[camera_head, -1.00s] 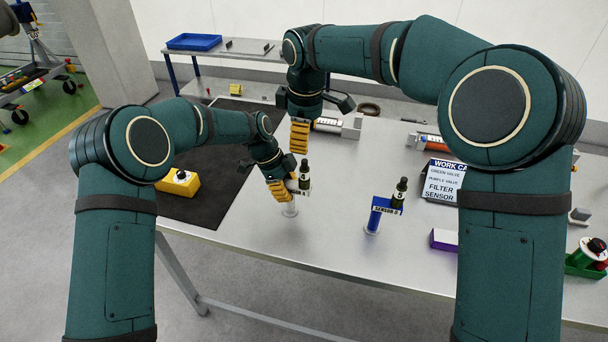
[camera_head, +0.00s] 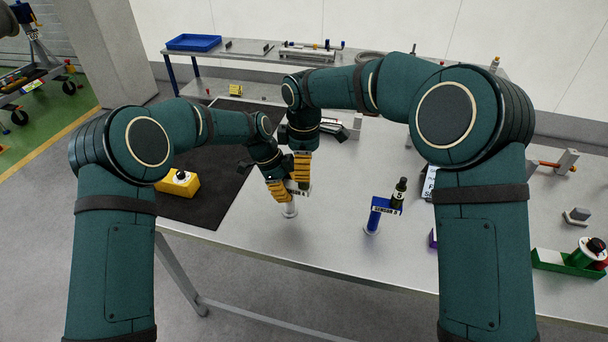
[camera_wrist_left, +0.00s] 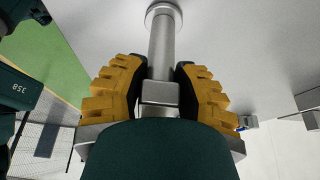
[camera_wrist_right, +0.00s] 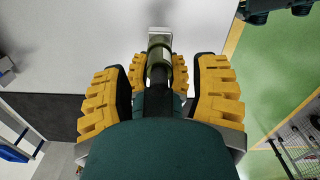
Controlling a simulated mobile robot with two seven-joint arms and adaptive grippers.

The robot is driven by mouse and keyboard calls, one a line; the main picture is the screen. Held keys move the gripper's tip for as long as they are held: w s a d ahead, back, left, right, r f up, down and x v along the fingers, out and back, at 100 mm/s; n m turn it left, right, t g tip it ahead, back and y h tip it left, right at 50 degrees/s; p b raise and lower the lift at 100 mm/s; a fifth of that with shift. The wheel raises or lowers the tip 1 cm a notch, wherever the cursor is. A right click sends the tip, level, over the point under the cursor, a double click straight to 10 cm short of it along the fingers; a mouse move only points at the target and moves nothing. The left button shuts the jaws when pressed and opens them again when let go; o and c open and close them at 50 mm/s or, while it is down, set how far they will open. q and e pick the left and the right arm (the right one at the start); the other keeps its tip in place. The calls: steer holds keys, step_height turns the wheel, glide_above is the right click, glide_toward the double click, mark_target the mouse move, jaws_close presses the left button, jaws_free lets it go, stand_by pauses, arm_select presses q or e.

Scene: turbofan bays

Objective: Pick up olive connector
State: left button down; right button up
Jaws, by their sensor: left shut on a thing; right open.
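An olive connector with a dark body (camera_wrist_right: 158,58) stands between the fingers of my right gripper (camera_wrist_right: 160,92) in the right wrist view. That gripper is open around it; contact is not clear. In the head view my right gripper (camera_head: 302,168) hides the connector. My left gripper (camera_head: 278,191) is shut on the silver sensor 4 stand (camera_head: 290,209), just below. The left wrist view shows the stand's post (camera_wrist_left: 161,55) between its fingers. A second dark connector marked 5 (camera_head: 399,193) sits upright on the blue sensor 5 stand (camera_head: 374,218).
The two grippers are very close together. A green tray (camera_head: 566,264) holds parts at right. The table front between the stands is clear.

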steer(key=shift+f, duration=1.45)
jaws_close()
step_height(320, 180, up, 28)
